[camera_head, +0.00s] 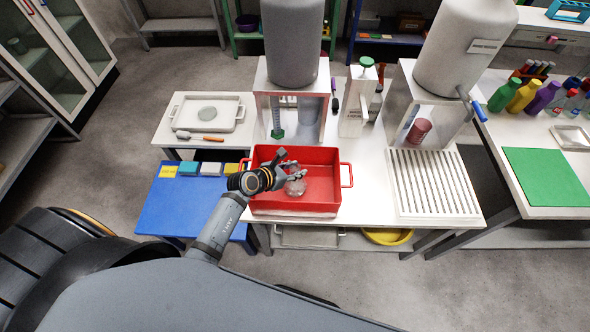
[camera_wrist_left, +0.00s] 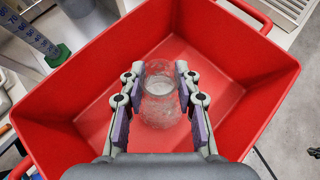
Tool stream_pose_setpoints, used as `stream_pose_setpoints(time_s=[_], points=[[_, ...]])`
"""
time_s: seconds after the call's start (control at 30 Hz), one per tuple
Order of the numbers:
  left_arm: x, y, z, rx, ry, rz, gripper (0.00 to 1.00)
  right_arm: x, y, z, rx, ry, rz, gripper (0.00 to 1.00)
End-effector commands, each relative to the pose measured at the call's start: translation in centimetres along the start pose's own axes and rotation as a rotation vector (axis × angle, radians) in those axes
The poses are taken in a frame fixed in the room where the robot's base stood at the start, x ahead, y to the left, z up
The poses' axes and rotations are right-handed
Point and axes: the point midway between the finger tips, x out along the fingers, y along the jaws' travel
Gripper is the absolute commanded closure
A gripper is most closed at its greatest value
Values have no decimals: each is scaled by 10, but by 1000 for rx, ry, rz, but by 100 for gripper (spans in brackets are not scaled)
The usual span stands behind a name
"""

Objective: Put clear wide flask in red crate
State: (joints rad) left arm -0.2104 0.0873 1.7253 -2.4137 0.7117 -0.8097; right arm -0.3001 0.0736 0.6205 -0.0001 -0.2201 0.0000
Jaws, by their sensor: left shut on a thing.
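The clear wide flask (camera_head: 296,187) is inside the red crate (camera_head: 326,188), low between its walls. In the left wrist view the flask (camera_wrist_left: 160,100) stands about upright, mouth toward the camera, with the red crate (camera_wrist_left: 240,50) around it. My left gripper (camera_head: 293,172) reaches into the crate from the left. Its two fingers (camera_wrist_left: 160,82) are shut on the flask's upper part, one on each side. I cannot tell whether the flask's base touches the crate floor. My right gripper is not in view.
A grey cylinder (camera_head: 293,40) on a white housing stands behind the crate. A white ribbed board (camera_head: 434,184) lies to its right, and a blue table (camera_head: 185,205) stands to its left. A graduated cylinder (camera_wrist_left: 35,38) stands outside the crate. The rest of the crate is empty.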

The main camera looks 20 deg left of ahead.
Motion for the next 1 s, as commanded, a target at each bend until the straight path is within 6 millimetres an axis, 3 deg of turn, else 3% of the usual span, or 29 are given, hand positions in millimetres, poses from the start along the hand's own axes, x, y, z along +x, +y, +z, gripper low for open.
stream_pose_setpoints(time_s=[0.37,0.4,0.57,0.87,1.0], points=[[3,0,-4,1,-3,0,100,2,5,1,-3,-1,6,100],[3,0,-4,1,-1,0,66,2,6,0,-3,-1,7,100],[3,0,-4,1,-1,0,45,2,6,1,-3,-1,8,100],[1,0,-2,1,-1,0,45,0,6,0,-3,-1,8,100],[-16,1,-3,4,1,2,45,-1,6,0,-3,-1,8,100]])
